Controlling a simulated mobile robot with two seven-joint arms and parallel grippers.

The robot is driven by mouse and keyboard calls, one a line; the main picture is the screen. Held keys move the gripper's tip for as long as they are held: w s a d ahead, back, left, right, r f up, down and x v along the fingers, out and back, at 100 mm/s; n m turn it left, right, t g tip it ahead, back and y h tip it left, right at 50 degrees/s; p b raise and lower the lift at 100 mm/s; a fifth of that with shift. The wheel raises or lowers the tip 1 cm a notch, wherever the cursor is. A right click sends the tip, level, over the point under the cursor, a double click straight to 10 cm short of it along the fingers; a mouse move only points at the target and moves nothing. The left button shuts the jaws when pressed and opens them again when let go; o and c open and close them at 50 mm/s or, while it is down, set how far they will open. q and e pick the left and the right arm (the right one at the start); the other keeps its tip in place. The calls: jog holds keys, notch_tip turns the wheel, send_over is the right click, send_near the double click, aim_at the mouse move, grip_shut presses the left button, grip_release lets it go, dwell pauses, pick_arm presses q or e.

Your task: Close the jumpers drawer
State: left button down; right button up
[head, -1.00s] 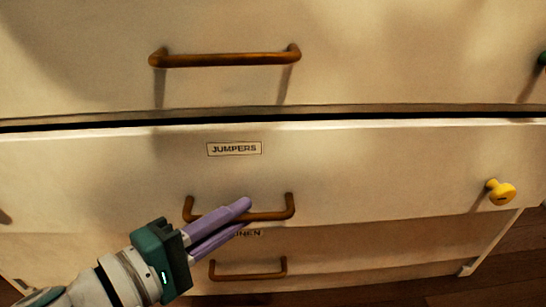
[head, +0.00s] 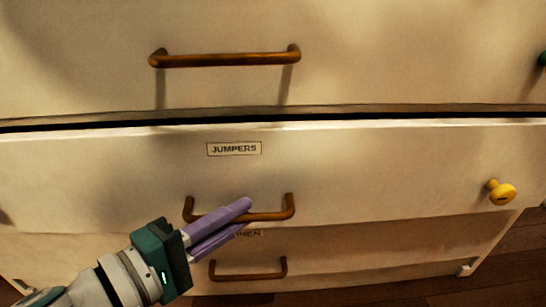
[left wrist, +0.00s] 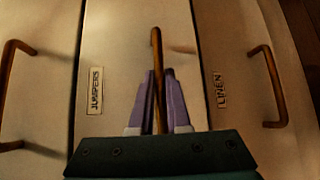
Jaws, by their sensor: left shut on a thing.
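The jumpers drawer (head: 360,170) has a white front with a "JUMPERS" label (head: 234,149) and a brown bar handle (head: 272,216). It stands out a little from the drawer above, with a thin dark gap along its top edge. In the left wrist view the handle (left wrist: 156,70) runs between the two fingers. The label also shows there (left wrist: 95,91). My right gripper is not in view.
Above is another drawer with a brown handle (head: 225,58). Below is the linen drawer with its handle (head: 248,275); its label (left wrist: 219,88) shows in the left wrist view. A yellow knob (head: 501,192) sits at the right. Wooden floor (head: 515,250) shows at lower right.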

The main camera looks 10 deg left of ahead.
aim_at(239, 198)
pick_arm(q)
jog(key=w, duration=0.1)
jog(key=w+a+b, duration=0.1)
jog(key=shift+w+f+b, duration=0.1)
jog(key=shift+w+b, duration=0.2)
jog(key=shift+w, duration=0.1)
jog(key=c, duration=1.2)
grip_release()
jog(key=shift+c, duration=0.2)
jog(key=o, duration=0.4)
jog(key=shift+w, duration=0.2)
jog(key=shift+c, duration=0.2)
jog(key=shift+s, duration=0.15)
